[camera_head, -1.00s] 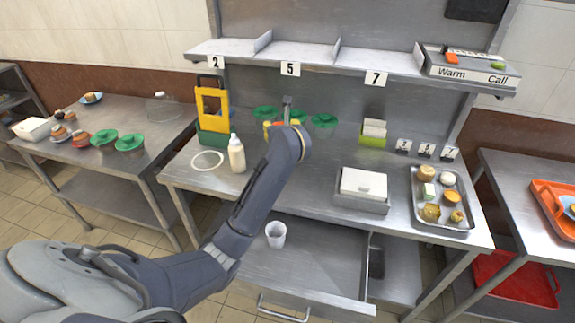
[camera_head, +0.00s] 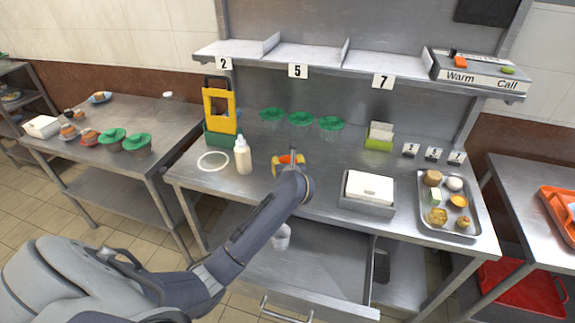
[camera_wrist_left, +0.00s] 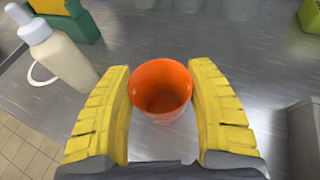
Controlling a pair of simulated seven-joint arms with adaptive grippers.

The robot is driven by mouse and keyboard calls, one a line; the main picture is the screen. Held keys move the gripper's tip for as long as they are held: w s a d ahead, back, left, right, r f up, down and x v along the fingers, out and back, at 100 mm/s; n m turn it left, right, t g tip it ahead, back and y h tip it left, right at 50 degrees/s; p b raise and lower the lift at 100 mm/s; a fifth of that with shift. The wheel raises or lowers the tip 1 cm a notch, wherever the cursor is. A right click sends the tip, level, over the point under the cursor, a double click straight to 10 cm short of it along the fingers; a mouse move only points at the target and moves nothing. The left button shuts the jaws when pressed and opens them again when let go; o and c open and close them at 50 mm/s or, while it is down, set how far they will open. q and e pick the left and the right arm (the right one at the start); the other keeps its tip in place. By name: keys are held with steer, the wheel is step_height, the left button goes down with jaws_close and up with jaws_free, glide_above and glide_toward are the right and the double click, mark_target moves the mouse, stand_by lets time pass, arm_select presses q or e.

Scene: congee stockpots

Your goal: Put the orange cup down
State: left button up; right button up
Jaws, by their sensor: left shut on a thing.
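The orange cup (camera_wrist_left: 162,92) is upright between the yellow fingers of my left gripper (camera_wrist_left: 162,110) in the left wrist view. The fingers press on its two sides, and its open mouth faces the camera. In the head view, the left gripper (camera_head: 289,162) is over the middle of the steel table (camera_head: 320,165), with an orange bit of the cup (camera_head: 287,159) showing between the yellow fingers. Whether the cup's base touches the table cannot be told. My right gripper is not in view.
Several green-lidded bowls (camera_head: 300,119) are behind the gripper. A white box (camera_head: 368,190) and a food tray (camera_head: 476,226) are to the right. An open drawer (camera_head: 320,275) is below.

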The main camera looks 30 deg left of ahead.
arm_select(q)
steer(key=shift+f, duration=0.5)
steer(key=shift+f, duration=0.15)
steer(key=o, duration=1.1)
steer(key=shift+o, duration=0.2)
steer(key=shift+s+d+r, duration=0.15)
steer(key=shift+r, duration=0.1)
steer(key=v, duration=1.1)
steer(key=shift+s+d, duration=0.15)
steer(key=shift+s, duration=0.1)
steer(key=shift+r, duration=0.15)
